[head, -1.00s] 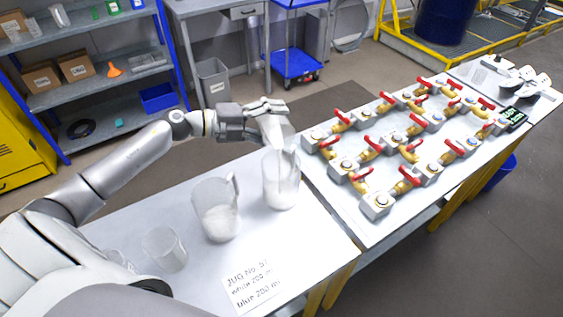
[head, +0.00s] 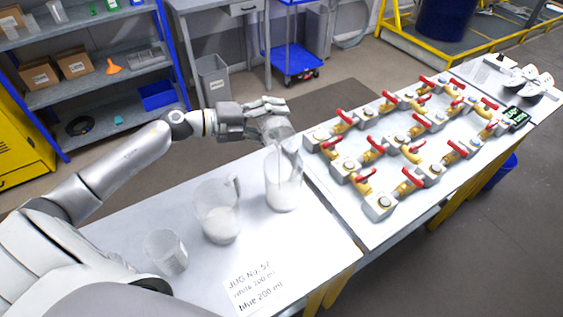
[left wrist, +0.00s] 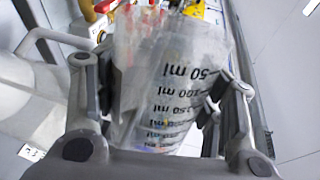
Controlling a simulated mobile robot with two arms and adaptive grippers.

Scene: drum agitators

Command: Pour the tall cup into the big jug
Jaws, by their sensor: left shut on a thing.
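My left gripper (head: 272,120) is shut on the tall cup (head: 280,132), a clear cup tilted above the mouth of a clear jug (head: 283,190). The jug stands upright on the table and holds white material in its lower part. In the left wrist view, the cup (left wrist: 170,85) with black ml marks sits between the two fingers (left wrist: 160,110). The cup looks clear now; whether any residue is left inside cannot be told. A white handled vessel (left wrist: 25,100) shows at the left of that view. My right gripper is not in view.
A second handled jug (head: 218,212) with white material stands left of the first. A small clear cup (head: 165,252) stands nearer my arm. A label sheet (head: 255,285) lies at the front. A valve board (head: 400,150) with red handles lies right of the jugs.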

